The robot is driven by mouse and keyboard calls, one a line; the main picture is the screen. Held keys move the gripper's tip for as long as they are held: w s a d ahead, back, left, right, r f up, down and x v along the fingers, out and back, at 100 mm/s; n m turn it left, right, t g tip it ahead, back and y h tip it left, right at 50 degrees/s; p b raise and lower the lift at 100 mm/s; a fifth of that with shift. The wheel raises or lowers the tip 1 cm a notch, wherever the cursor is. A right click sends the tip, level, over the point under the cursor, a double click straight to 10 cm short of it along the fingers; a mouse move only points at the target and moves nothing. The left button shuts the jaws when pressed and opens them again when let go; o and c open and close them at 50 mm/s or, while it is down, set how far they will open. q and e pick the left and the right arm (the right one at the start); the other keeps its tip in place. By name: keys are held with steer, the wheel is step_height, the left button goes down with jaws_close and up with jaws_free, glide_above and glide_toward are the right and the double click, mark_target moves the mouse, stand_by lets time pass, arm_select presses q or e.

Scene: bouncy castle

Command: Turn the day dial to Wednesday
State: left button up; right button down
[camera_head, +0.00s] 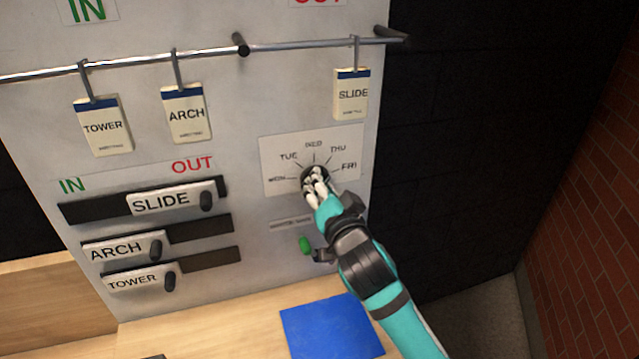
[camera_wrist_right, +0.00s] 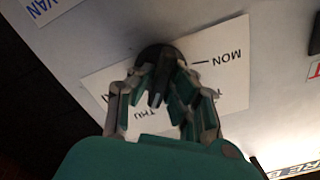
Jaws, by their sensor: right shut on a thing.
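The day dial (camera_head: 314,176) is a dark round knob on a white plate (camera_head: 275,150) marked MON, TUE, WED, THU and FRI. The plate is on the grey board, right of the sliders. My right gripper (camera_head: 316,184) is at the dial, its fingers closed around the knob. In the right wrist view, the fingers (camera_wrist_right: 160,95) are on both sides of the knob's dark grip bar (camera_wrist_right: 160,75), with MON and THU readable beside them. The fingers hide much of the knob, so I cannot tell which day it points to. My left gripper is not in view.
Tags for TOWER (camera_head: 103,126), ARCH (camera_head: 186,114) and SLIDE (camera_head: 350,94) hang from a metal rail (camera_head: 150,60) above. SLIDE, ARCH and TOWER sliders (camera_head: 170,201) are at left. A green knob (camera_head: 305,244) is just below the dial. A blue mat (camera_head: 330,328) lies on the wooden table.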

steer(key=n+p, duration=0.2)
steer(key=n, duration=0.2)
steer(key=shift+r, duration=0.1)
steer(key=shift+n+p, duration=0.6)
steer(key=shift+n, duration=1)
steer(key=c, duration=1.3)
jaws_free()
steer(key=shift+s, duration=0.15)
steer(key=v, duration=1.1)
steer(key=shift+s+d, duration=0.1)
steer(key=shift+s, duration=0.25)
